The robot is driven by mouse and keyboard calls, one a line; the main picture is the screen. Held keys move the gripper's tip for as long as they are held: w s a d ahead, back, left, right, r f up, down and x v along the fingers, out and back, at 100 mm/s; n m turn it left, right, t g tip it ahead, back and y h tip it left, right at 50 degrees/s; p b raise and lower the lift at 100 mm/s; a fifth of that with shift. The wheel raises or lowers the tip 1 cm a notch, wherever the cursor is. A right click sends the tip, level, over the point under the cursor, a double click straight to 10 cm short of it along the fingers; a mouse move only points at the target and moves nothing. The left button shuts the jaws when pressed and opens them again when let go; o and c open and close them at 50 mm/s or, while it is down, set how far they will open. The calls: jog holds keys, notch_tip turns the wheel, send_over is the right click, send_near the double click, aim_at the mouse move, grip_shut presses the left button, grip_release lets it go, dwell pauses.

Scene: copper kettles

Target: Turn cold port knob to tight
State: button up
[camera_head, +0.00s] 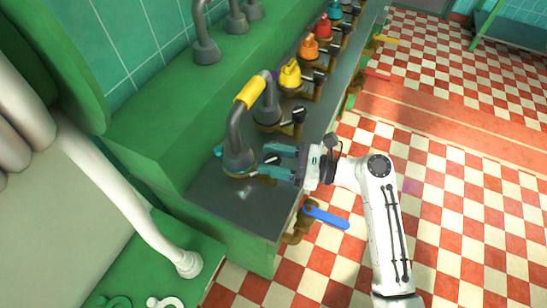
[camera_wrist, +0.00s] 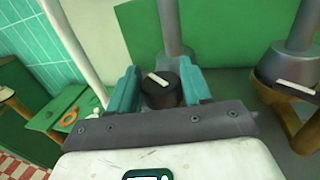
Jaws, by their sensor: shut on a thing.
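A black round knob with a white pointer bar (camera_wrist: 161,94) sits at the base of the nearest grey pipe (camera_head: 238,135). In the wrist view the pointer slants from upper left to lower right. My gripper (camera_head: 272,161) reaches in from the right, with its two teal fingers on either side of the knob. In the wrist view the fingers of my gripper (camera_wrist: 160,82) are shut on the knob. In the head view the fingers hide most of the knob. No label naming the port or a tight mark is readable.
A yellow grip (camera_head: 250,93) tops the nearest pipe. Similar fittings with a yellow cap (camera_head: 290,75) and an orange cap (camera_head: 308,47) line the dark counter (camera_head: 225,199). A blue lever (camera_head: 327,217) juts out below its edge. The checkered floor at right is open.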

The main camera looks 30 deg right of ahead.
jog(key=shift+c, duration=0.7)
jog(key=shift+r+m+t+h+p, duration=0.15)
jog(key=shift+m+t+h+p, duration=0.2)
jog(key=shift+p, duration=0.4)
jog(key=shift+s+a+r+m+t+h+p, duration=0.15)
jog(key=shift+m+t+h+p, duration=0.4)
jog(key=shift+p, duration=0.6)
jog(key=m+t+h+p, duration=0.2)
jog(key=h+p, duration=0.1)
jog(key=shift+p, duration=0.3)
jog(key=m+h, duration=0.1)
jog(key=m+t+h+p, duration=0.1)
jog(key=h, duration=0.1)
jog(key=m+t+h+p, duration=0.1)
jog(key=h, duration=0.1)
jog(key=shift+f+m, duration=0.25)
jog(key=shift+m, duration=0.05)
jog(key=shift+f+m+h, duration=0.1)
jog(key=shift+m+h, duration=1.2)
jog(key=shift+h, duration=0.8)
